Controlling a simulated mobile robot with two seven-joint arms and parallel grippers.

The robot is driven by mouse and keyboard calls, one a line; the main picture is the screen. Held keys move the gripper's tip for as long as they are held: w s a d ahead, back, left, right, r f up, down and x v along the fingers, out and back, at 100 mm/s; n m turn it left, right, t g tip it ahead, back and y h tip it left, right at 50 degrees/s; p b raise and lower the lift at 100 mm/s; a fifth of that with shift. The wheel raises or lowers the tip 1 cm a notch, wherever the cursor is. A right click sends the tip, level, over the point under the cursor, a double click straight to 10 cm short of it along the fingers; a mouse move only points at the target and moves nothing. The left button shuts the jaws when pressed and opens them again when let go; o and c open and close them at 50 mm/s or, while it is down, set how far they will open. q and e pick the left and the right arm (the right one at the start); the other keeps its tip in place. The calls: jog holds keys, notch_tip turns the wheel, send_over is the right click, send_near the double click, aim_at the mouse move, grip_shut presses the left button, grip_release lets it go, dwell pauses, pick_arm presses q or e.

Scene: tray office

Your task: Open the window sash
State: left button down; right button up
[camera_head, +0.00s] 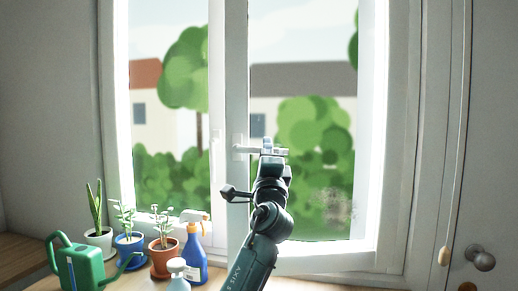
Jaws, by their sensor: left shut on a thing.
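The window has two white-framed panes that meet at a middle upright. The right-hand sash (237,75) has a pale handle (242,150) on its left stile, and the handle's lever seems to lie level, pointing right. My left gripper (268,149) is at this handle, shut on it; its fingers and wrist cover part of the lever. My left arm rises from the bottom middle in front of the sash's lower part. I cannot tell whether the sash stands slightly ajar. My right gripper is out of view.
On the sill and ledge at left stand a green watering can (82,268), several potted plants including one in a terracotta pot (163,260), a blue spray bottle (195,262) and a pale bottle (178,277). A cord with a wooden pull (444,256) hangs at right, near a round knob (481,258).

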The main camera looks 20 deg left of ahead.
pick_arm(q)
jog(key=s+d+g+y, duration=0.1)
jog(key=s, duration=0.1)
jog(key=s+d+n+y+b, duration=0.1)
jog(key=s+d+y, duration=0.1)
jog(key=shift+s+d+n+g, duration=0.2)
jog(key=shift+d+n+g, duration=0.1)
jog(key=shift+g, duration=0.1)
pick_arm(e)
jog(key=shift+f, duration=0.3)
pick_arm(q)
jog(key=c, duration=1.7)
grip_release()
jog(key=shift+c, duration=0.2)
